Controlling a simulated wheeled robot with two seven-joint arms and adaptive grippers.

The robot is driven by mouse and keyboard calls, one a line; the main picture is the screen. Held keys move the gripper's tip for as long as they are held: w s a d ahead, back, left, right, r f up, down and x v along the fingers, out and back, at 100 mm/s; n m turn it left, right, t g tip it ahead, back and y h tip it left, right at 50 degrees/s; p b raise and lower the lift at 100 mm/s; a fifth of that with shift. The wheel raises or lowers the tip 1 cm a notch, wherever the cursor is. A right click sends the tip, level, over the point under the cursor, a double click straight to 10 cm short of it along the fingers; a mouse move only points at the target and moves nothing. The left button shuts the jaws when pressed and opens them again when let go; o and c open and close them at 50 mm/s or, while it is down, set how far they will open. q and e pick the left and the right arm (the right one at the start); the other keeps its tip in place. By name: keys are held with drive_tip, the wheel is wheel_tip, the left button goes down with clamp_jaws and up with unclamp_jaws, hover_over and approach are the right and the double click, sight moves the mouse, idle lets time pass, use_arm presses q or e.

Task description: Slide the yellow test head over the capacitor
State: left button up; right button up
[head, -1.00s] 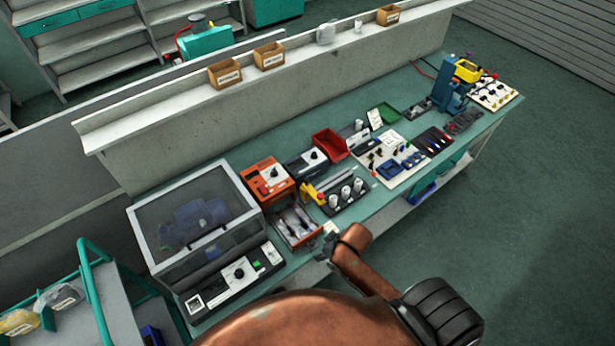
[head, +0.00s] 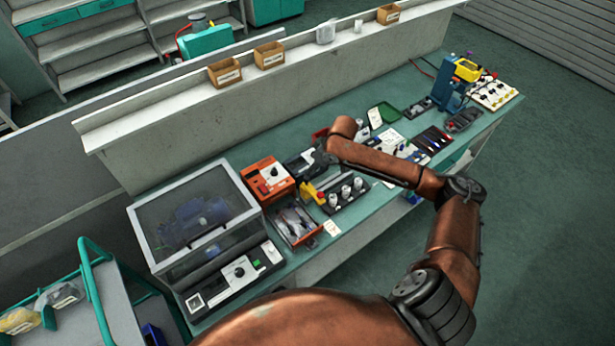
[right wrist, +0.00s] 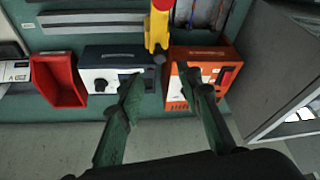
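The yellow test head (head: 309,191) with its red end lies beside the black capacitor rack on the bench. It also shows in the right wrist view (right wrist: 153,30), at the top centre. White cylindrical capacitors (head: 345,192) stand upright in the rack, right of the test head; I cannot see them in the right wrist view. My right gripper (right wrist: 160,82) is open and empty, its fingertips apart below the test head in that view. In the head view it is over the dark meter, behind the test head, and only partly visible. My left gripper is not in view.
An orange instrument (head: 268,180) and a dark meter (right wrist: 112,72) stand close to the test head. A red bin (right wrist: 60,80) is beside the meter. A tray of probes (head: 293,225) lies in front of the orange instrument. A clear-lidded enclosure (head: 195,215) stands at left.

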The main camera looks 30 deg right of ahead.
sight(313, 194)
drive_tip(key=x, duration=0.7)
drive_tip(key=shift+f, duration=0.3)
drive_tip(key=shift+c, duration=0.3)
clamp_jaws()
